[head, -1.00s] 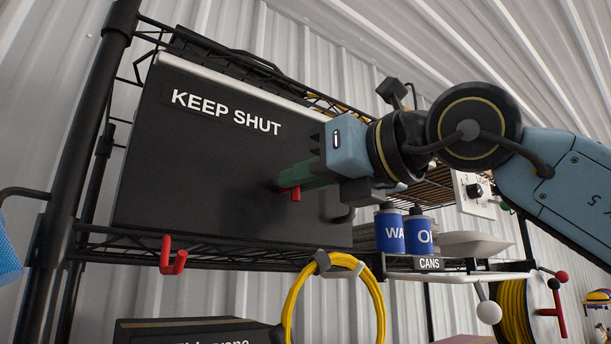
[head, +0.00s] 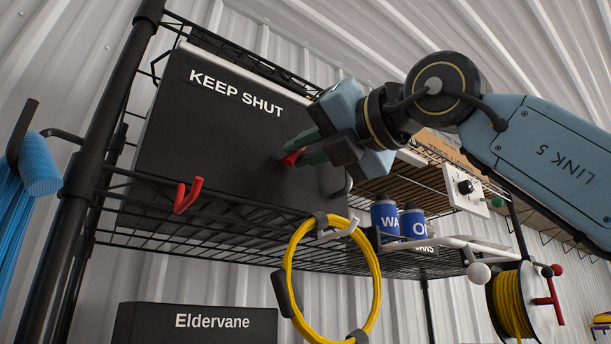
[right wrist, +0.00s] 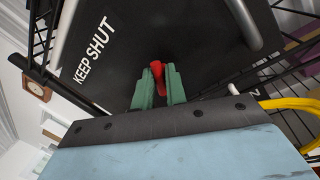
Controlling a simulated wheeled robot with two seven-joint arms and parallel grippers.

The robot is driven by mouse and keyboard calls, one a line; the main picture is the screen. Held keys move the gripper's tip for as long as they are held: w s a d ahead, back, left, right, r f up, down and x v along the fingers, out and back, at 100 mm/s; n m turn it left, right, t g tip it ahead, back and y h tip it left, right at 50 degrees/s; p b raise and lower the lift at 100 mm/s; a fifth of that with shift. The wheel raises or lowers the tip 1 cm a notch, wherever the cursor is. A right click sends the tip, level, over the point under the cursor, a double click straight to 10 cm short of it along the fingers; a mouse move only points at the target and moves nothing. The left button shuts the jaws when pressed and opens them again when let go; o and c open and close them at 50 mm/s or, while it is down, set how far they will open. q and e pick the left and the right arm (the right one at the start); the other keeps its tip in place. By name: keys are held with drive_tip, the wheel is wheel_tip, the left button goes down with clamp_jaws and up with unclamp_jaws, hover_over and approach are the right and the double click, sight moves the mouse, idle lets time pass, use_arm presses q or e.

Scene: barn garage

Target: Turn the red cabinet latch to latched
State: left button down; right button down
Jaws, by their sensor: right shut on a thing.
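The dark cabinet (head: 215,135) marked KEEP SHUT sits on a wire shelf, its door closed. Its red latch (head: 293,156) is on the lower right of the door, partly hidden by my gripper. My right gripper (head: 300,152) comes in from the right, its green fingers shut on the red latch. In the right wrist view the red latch (right wrist: 157,72) stands between the two green fingertips (right wrist: 158,84). The latch looks tilted in the head view. My left gripper is not in view.
A red hook (head: 187,196) juts from the shelf's front edge. A coiled yellow hose (head: 374,275) hangs below. Blue cans (head: 386,222) stand to the right under my arm. A dark Eldervane box (head: 195,325) is lower down, and a blue item (head: 38,165) hangs at left.

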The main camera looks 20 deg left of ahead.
drive_tip(key=m+b, duration=0.2)
drive_tip(key=m+t+b, duration=0.1)
drive_tip(key=m+b, duration=0.3)
drive_tip(key=shift+f+t, duration=0.25)
drive_tip(key=shift+t, duration=0.05)
drive_tip(key=shift+m+b, duration=0.3)
drive_tip(key=shift+m, duration=0.4)
drive_tip(key=m+b, duration=0.1)
drive_tip(key=m, duration=0.1)
drive_tip(key=m+t+b, duration=0.1)
drive_tip(key=m, duration=0.1)
drive_tip(key=shift+s+m+t+h, duration=0.1)
drive_tip(key=shift+m+t+h, duration=0.2)
drive_tip(key=shift+h, duration=0.1)
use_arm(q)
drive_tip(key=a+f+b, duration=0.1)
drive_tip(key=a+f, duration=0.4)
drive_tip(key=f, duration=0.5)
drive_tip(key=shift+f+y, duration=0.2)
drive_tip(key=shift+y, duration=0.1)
use_arm(e)
drive_tip(key=shift+m, duration=0.7)
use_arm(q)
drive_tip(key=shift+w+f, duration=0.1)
use_arm(e)
drive_tip(key=shift+d+r, duration=0.1)
drive_tip(key=c, duration=1.5)
unclamp_jaws()
drive_tip(key=shift+o, duration=0.2)
